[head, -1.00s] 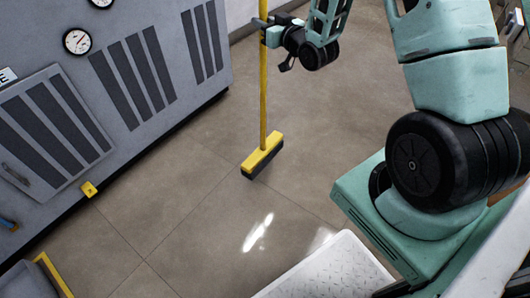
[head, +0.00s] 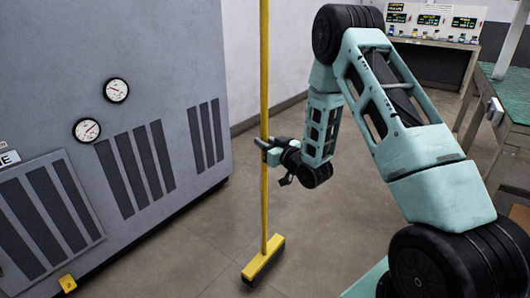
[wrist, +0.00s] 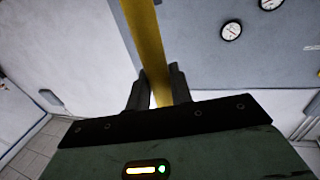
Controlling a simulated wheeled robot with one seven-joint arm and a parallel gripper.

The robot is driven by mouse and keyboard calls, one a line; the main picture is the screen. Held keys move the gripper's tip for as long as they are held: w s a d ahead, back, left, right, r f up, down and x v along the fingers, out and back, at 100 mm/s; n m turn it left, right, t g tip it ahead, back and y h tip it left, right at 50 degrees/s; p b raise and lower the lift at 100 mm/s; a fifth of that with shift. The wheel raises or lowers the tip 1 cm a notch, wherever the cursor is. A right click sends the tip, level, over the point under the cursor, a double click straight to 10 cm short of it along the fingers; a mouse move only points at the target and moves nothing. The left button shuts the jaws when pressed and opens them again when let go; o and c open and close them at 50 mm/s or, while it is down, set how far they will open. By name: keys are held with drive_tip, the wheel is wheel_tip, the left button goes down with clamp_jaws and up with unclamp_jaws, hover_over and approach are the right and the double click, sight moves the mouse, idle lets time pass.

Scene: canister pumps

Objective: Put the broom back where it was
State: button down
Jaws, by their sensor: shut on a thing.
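The broom has a long yellow handle (head: 264,75) and a yellow head with dark bristles (head: 262,258). My gripper (head: 267,152) is shut on the handle well above the head. In the wrist view the handle (wrist: 148,45) passes between the two dark fingers of my gripper (wrist: 159,90). The top of the handle is out of the head view.
A large grey cabinet (head: 150,60) with gauges and dark vents fills the left. A yellow block (head: 67,283) is at its base. A white wall (head: 245,60) stands behind. A bench with bottles (head: 435,42) and a green-topped table (head: 505,95) are at the right. Floor around the broom is clear.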

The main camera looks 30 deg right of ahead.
drive_tip(key=shift+f, duration=1.25)
drive_tip(key=shift+b, duration=0.3)
drive_tip(key=shift+f, duration=0.2)
drive_tip(key=c, duration=1.3)
unclamp_jaws()
drive_tip(key=shift+o, duration=0.2)
